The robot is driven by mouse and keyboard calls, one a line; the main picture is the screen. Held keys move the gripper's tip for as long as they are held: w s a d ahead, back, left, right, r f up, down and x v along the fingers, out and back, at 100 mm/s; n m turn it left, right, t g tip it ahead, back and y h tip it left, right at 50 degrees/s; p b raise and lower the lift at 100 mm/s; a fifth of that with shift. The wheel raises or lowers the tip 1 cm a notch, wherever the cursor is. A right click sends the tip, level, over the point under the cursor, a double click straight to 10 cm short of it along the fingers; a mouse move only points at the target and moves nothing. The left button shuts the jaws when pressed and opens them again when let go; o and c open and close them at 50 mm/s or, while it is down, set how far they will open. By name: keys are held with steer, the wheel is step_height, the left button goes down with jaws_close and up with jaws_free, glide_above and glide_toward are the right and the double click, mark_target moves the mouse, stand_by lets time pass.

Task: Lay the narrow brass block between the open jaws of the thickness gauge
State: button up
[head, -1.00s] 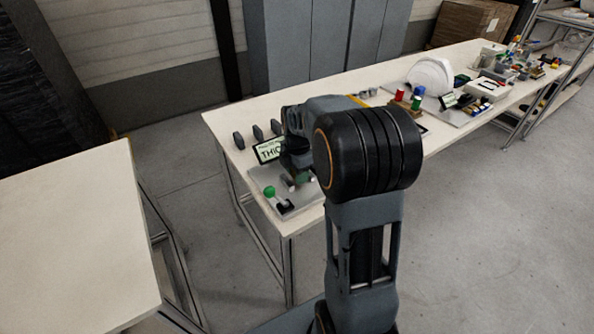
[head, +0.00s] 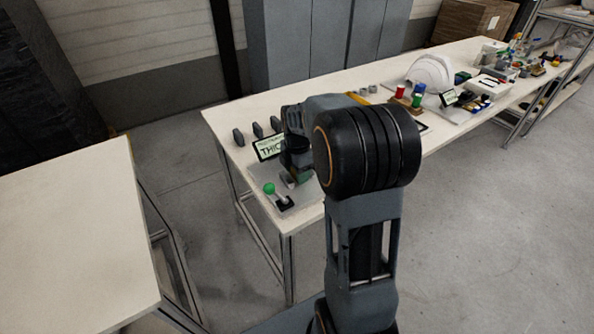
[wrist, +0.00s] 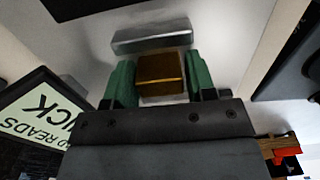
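The brass block (wrist: 162,76) sits between the two green fingers of my gripper (wrist: 159,64) in the wrist view, with both fingers against its sides. A silver metal bar (wrist: 150,36), which looks like a jaw of the gauge, lies just beyond the block in that view. In the head view the thickness gauge shows as a grey plate with a green-knobbed lever (head: 269,188) and a sign (head: 269,147) reading "THIC…". My gripper (head: 301,178) is low over this plate. My arm hides part of the gauge, and the block cannot be made out there. The block's underside is hidden.
Several dark upright pieces (head: 258,131) stand behind the sign. A white helmet shell (head: 431,72), red and green cylinders and small parts stand farther right on the table (head: 232,118). Another pale table (head: 70,235) is at the left, its top bare.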

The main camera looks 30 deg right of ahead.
steer(key=o, duration=0.4)
steer(key=shift+c, duration=0.2)
